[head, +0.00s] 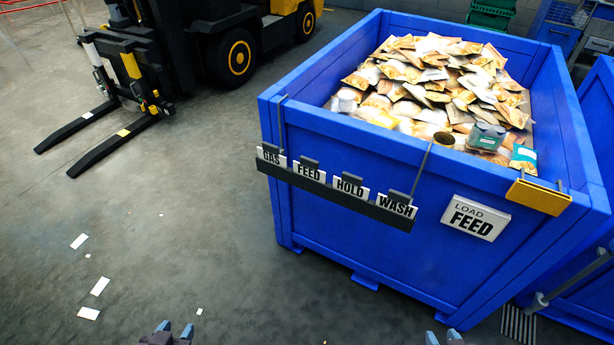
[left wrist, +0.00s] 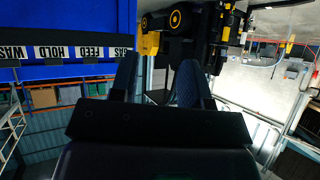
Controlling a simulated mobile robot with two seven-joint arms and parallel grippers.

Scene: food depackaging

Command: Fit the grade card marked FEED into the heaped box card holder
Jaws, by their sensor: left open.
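The FEED card (head: 308,172) is white with black letters. It stands in a dark rack (head: 335,191) hung on the front of the heaped blue box (head: 345,240), between the GAS and HOLD cards. It also shows upside down in the left wrist view (left wrist: 95,53). A yellow holder (head: 540,197) hangs on the box's front rim at the right, with no card visible on it. My left gripper (head: 174,330) is open and empty, low in the head view, well apart from the rack. My right gripper (head: 443,339) shows only its fingertips at the bottom edge, spread apart and empty.
The box is heaped with food packets (head: 440,85). A LOAD FEED sign (head: 475,217) is on its front. The GAS (head: 271,157), HOLD (head: 350,186) and WASH (head: 396,206) cards share the rack. A forklift (head: 225,45) stands back left. Litter (head: 99,286) lies on otherwise clear floor.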

